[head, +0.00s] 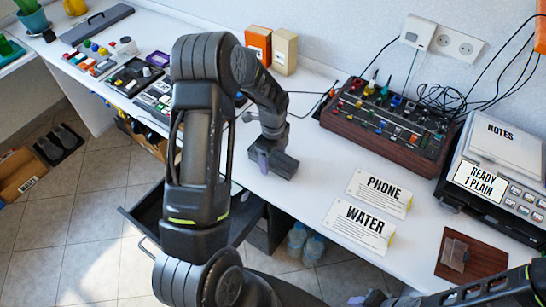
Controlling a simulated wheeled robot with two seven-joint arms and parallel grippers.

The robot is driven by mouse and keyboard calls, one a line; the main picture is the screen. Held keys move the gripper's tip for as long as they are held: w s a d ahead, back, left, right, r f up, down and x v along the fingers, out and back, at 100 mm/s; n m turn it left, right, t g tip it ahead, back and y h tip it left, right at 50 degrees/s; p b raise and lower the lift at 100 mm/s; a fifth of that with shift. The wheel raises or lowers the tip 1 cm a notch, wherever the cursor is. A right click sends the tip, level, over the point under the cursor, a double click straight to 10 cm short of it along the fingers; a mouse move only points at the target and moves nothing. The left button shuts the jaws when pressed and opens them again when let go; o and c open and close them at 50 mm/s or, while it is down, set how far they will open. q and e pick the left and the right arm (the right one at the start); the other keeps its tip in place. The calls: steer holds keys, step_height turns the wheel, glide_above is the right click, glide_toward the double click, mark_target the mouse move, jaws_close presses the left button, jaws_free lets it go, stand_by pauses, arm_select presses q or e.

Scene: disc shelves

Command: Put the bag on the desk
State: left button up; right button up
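The white desk (305,180) runs across the picture from upper left to lower right. My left gripper (270,163) points down just above or at the desk top near its front edge, left of the two labelled cards. Its fingertips are small and dark, and I cannot tell whether they are open or hold anything. I cannot make out a bag with certainty. A small translucent grey packet (455,253) lies on a brown board (485,262) at the right of the desk. My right arm shows at the lower right, with its gripper out of view.
Cards marked PHONE (379,194) and WATER (359,226) lie on the desk. A knobbed console (385,125) and a NOTES machine (500,175) stand behind and right. Boxes (284,52) stand at the wall. Bottles (305,243) stand on the floor beneath. Bare desk surrounds the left gripper.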

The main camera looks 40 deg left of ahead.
mark_target(273, 156)
arm_select(q)
steer(key=shift+r, duration=0.1)
steer(key=shift+r, duration=0.4)
step_height(273, 156, up, 11)
steer(key=b, duration=0.1)
steer(key=shift+r, duration=0.2)
steer(key=shift+f, duration=0.1)
stand_by(0.4)
